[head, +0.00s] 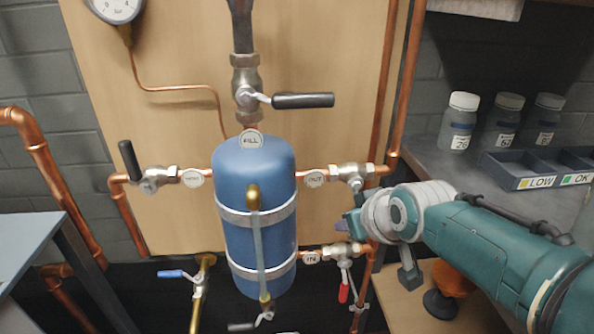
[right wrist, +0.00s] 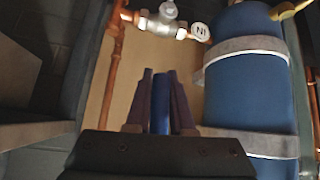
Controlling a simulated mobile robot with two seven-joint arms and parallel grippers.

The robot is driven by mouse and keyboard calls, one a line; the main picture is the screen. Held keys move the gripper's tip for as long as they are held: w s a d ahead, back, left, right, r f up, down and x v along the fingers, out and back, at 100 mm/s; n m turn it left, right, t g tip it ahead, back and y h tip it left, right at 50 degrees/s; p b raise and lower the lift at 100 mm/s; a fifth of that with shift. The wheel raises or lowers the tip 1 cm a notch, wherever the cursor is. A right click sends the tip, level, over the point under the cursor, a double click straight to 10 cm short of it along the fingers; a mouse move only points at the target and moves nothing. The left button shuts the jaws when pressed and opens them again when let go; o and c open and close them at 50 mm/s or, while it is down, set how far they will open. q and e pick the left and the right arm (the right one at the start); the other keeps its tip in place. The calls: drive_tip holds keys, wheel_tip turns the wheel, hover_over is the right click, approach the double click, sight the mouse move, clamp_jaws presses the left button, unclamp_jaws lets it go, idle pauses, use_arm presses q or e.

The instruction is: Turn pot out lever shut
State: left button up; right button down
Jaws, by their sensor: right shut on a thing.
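The blue pot (head: 254,225) is strapped upright to a wooden board. It also shows in the right wrist view (right wrist: 240,95). The pot out valve (head: 345,172), beside the round OUT label (head: 315,178), sits on the pipe right of the pot. Its lever is mostly hidden by my right gripper (head: 350,224) in the head view. In the right wrist view, my right gripper (right wrist: 162,100) is shut on the blue lever handle (right wrist: 160,105), a finger on each side. My left gripper is out of view.
The IN valve (head: 343,251) with a red lever (head: 344,288) is just below my right gripper. The fill lever (head: 303,100) and vent lever (head: 129,160) are black. Bottles (head: 460,121) and a divided tray (head: 538,168) stand on the right shelf.

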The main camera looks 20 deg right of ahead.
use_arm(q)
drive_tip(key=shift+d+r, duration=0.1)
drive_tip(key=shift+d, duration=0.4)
use_arm(e)
drive_tip(key=shift+s+a+f+y, duration=0.1)
drive_tip(key=shift+a+f+y, duration=0.1)
drive_tip(key=shift+y, duration=0.1)
drive_tip(key=c, duration=1)
unclamp_jaws()
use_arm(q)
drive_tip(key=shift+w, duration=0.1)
use_arm(e)
drive_tip(key=shift+o, duration=1.1)
drive_tip(key=shift+r, duration=0.15)
use_arm(q)
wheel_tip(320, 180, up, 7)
drive_tip(key=p, duration=0.7)
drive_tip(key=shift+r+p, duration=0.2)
drive_tip(key=shift+p, duration=0.1)
use_arm(e)
drive_tip(key=v, duration=0.9)
drive_tip(key=shift+s+r, duration=0.2)
drive_tip(key=shift+r, duration=0.1)
drive_tip(key=shift+a, duration=0.1)
